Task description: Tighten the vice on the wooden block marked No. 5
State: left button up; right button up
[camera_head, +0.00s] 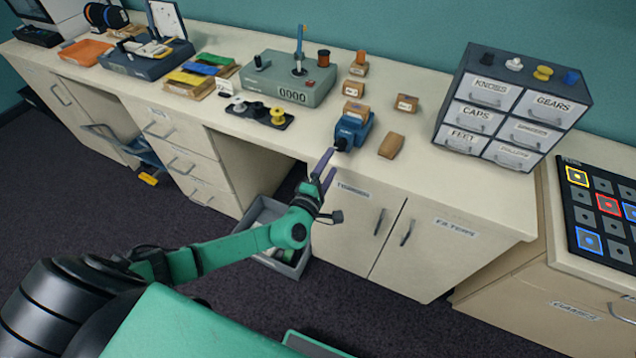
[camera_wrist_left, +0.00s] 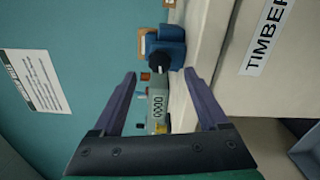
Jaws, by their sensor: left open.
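The blue vice (camera_head: 352,131) stands near the front edge of the bench, with a wooden block (camera_head: 356,110) at its jaws. Any number on the block is too small to read. The vice's dark handle (camera_head: 342,145) faces the front edge. My left gripper (camera_head: 329,165) is open and empty, just in front of the bench edge, its fingers pointing towards the handle. In the left wrist view the vice (camera_wrist_left: 171,50) and its dark handle (camera_wrist_left: 153,69) lie beyond and between the open fingertips (camera_wrist_left: 160,76), apart from them. My right gripper is not in view.
Loose wooden blocks (camera_head: 391,146) lie near the vice. A grey control box (camera_head: 290,80) and a black tray of spools (camera_head: 258,112) stand left. A labelled drawer unit (camera_head: 512,105) stands right. The cupboard front (camera_head: 372,215) drops below the bench edge, with a grey bin (camera_head: 270,215) on the floor.

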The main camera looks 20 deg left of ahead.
pick_arm(q)
jog(key=s, duration=0.8)
jog(key=shift+a, duration=0.25)
jog(key=shift+s, duration=0.1)
jog(key=s+a+f+n+g+y, duration=0.1)
jog(key=a+f+n+g+y, duration=0.1)
jog(key=a+f+n+g, duration=0.55)
jog(key=s+a+f+n+y, duration=0.1)
jog(key=a+f+n+y, duration=0.3)
jog(key=f+n, duration=0.75)
jog(key=s+a+f+n+g+h, duration=0.1)
jog(key=s+a+f+n+g, duration=0.1)
jog(key=s+f+n, duration=0.35)
jog(key=s+a+f+n+g+h, duration=0.1)
jog(key=s+a+f+n+g, duration=0.15)
jog(key=s+f+n, duration=0.35)
jog(key=s+d+f+n+g+h, duration=0.1)
jog(key=s+d+f+n, duration=0.1)
jog(key=s+f+n, duration=0.2)
jog(key=s+d+f+n+g+h, duration=0.1)
jog(key=s+f+n, duration=0.3)
jog(key=s+n, duration=0.5)
jog(key=s+d+f+n+g, duration=0.3)
jog(key=s+d+n, duration=0.1)
jog(key=s+n, duration=0.3)
jog(key=shift+s+f+h, duration=0.4)
jog(key=shift+s, duration=0.25)
